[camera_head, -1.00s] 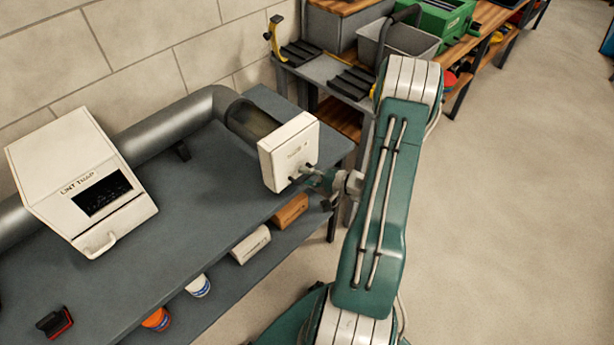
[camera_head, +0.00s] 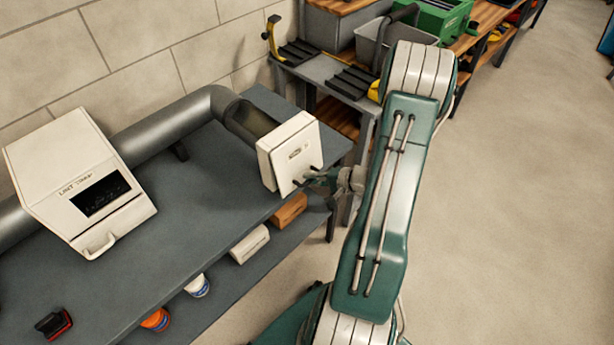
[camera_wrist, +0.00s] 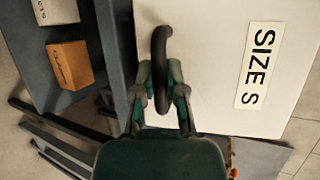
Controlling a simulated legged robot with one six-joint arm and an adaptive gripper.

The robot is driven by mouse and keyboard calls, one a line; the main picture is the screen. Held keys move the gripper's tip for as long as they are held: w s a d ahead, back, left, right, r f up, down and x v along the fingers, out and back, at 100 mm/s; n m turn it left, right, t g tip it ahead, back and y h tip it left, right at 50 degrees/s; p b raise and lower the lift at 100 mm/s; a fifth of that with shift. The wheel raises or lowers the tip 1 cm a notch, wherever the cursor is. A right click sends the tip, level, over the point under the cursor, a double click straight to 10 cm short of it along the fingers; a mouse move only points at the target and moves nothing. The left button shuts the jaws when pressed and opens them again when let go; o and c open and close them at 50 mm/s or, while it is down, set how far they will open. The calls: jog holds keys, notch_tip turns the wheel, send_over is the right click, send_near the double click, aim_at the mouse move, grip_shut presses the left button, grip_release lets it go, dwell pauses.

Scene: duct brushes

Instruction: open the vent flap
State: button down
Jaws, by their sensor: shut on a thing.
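The vent flap (camera_head: 297,150) is the white square plate on the end of the duct, in the head view. It stands slightly tilted, its lower edge out from the white housing (camera_head: 265,166) behind it. In the wrist view its white face (camera_wrist: 205,60) fills the right side, with a "SIZE S" label. A dark curved handle (camera_wrist: 161,45) sticks out from it. My gripper (camera_wrist: 160,84) is shut on this handle, with a finger on each side. In the head view my gripper (camera_head: 318,182) is at the flap's lower right, small and partly hidden by my arm.
The grey duct (camera_head: 180,120) runs along the wall to a white lint trap box (camera_head: 75,180) on the dark bench (camera_head: 190,215). Boxes and small tubs stand on the lower shelf (camera_head: 225,270). A side table (camera_head: 325,68) stands behind. The floor at right is clear.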

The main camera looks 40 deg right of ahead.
jog(key=s+r+m+g+h, duration=0.2)
jog(key=s+r+g, duration=0.5)
jog(key=r+g, duration=0.1)
notch_tip(320, 180, up, 13)
jog(key=w+m+g, duration=0.1)
jog(key=g, duration=0.6)
jog(key=shift+w+d+r+m+g, duration=0.2)
jog(key=shift+w+m+g, duration=0.1)
jog(key=shift+m+g, duration=0.1)
jog(key=c, duration=0.7)
grip_release()
jog(key=shift+w+a, duration=0.1)
jog(key=v, duration=1.2)
jog(key=shift+a, duration=0.1)
